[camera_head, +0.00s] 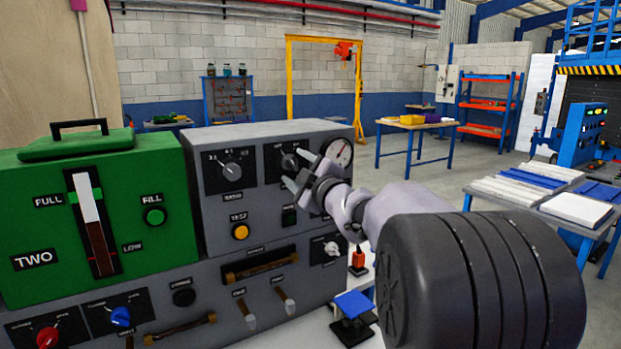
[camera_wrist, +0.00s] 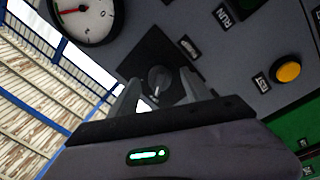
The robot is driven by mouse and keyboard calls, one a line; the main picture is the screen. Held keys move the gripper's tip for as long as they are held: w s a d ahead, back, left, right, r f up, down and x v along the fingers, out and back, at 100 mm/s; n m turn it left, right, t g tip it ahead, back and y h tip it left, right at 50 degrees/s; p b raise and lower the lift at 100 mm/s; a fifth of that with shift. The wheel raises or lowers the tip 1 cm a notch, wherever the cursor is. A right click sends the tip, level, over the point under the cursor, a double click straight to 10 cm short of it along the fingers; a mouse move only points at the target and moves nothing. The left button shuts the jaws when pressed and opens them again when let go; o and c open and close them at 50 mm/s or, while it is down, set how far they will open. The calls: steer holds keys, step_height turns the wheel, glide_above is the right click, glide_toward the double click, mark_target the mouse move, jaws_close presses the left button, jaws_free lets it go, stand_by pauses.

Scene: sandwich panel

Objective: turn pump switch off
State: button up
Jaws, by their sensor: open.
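A grey rotary knob (camera_head: 289,161) sits on a black plate on the grey panel, left of the round gauge. It also shows in the wrist view (camera_wrist: 158,80), pointer tilted. The label by this plate is too small to read, so I cannot confirm that it is the pump switch. My gripper (camera_head: 306,163) is open in front of this knob. In the wrist view its two fingers (camera_wrist: 160,92) stand on either side of the knob, with gaps visible. I cannot tell how far the fingertips are from the panel. My gripper partly hides the plate in the head view.
The gauge (camera_head: 339,152) is close to my gripper. A second knob (camera_head: 232,170), a yellow button (camera_head: 240,232) and lower handles (camera_head: 283,299) share the panel. A green box (camera_head: 148,257) stands at left. The floor at right is open around a table (camera_head: 417,124).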

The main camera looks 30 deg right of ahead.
steer(key=s+f+p, duration=0.1)
steer(key=s+p, duration=0.1)
steer(key=s, duration=1.4)
steer(key=shift+s+p, duration=0.2)
steer(key=shift+p, duration=0.1)
steer(key=s+a+f+m+g+y, duration=0.1)
steer(key=s+a+f+m+g, duration=0.5)
steer(key=s+a, duration=0.5)
steer(key=s+a+f+m+g+y, duration=0.1)
steer(key=s+a+f+m+g, duration=0.6)
steer(key=s+a+f+m, duration=0.2)
steer(key=s+a+f, duration=0.2)
steer(key=s+a, duration=0.1)
steer(key=shift+s+a+m, duration=0.25)
steer(key=shift+s+m, duration=0.1)
steer(key=shift+m, duration=0.05)
